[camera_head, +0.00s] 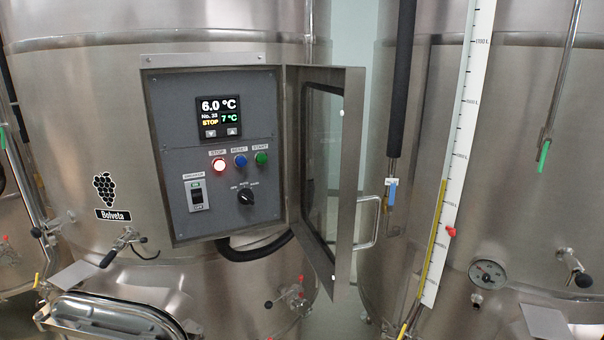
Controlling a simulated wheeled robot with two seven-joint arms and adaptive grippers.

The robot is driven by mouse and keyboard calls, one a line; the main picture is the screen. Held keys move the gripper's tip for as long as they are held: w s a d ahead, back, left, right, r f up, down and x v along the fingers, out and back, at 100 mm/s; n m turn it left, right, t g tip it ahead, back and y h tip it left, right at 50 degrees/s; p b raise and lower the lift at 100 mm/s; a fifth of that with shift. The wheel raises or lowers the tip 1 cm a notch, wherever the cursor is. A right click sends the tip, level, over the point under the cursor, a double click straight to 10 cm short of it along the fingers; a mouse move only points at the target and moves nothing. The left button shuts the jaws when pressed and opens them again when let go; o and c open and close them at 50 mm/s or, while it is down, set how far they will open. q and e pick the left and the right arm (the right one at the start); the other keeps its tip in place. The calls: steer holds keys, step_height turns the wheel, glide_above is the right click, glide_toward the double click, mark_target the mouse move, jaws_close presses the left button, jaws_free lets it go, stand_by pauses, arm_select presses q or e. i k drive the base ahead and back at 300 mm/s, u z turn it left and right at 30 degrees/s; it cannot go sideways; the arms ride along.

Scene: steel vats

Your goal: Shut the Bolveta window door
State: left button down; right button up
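The window door (322,165) is a steel-framed glass panel hinged on the right side of a grey control box (217,150). It stands open, swung out toward me, at a wide angle to the box front. A steel loop handle (368,222) sits on the door's outer face, on the right. The box is mounted on the steel vat with a grape logo and a Bolveta label (113,215). Neither of my grippers shows in the head view.
A white level scale (460,150) and a dark vertical pipe (400,90) stand right of the door, by another vat. A black cable (252,250) hangs under the box. A steel hatch (115,318) is at lower left.

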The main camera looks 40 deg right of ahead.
mark_target(333, 271)
steer(key=u, duration=2.05)
steer(key=k, duration=1.55)
steer(key=z, duration=2.2)
